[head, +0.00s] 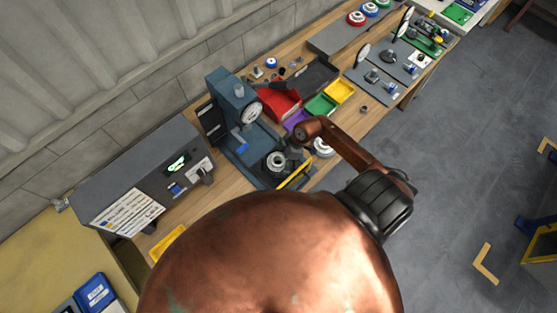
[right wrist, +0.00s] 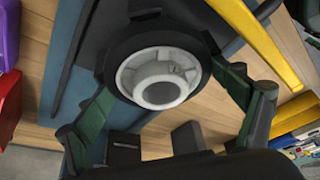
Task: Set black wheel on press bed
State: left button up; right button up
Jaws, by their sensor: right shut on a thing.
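The black wheel (right wrist: 112,62), with a pale grey hub, is between the two green-and-black fingers of my right gripper (right wrist: 160,78) in the right wrist view. The gripper is shut on it. In the head view the wheel (head: 277,161) is over the front part of the blue-grey press (head: 222,92), and my right gripper (head: 288,156) is beside it, partly hidden by my arm. The press bed (right wrist: 75,50) shows behind the wheel as a dark surface with blue edges. I cannot tell whether the wheel touches it. My left gripper is not in view.
A yellow bar (head: 296,174) runs along the press's near right side. Red (head: 280,104), green (head: 320,105) and yellow (head: 340,91) bins stand to the right. A grey control console (head: 135,165) is at left. Another pale-hubbed wheel (head: 323,148) is close to my arm.

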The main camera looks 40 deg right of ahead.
jog(key=o, duration=1.3)
jog(key=v, duration=1.2)
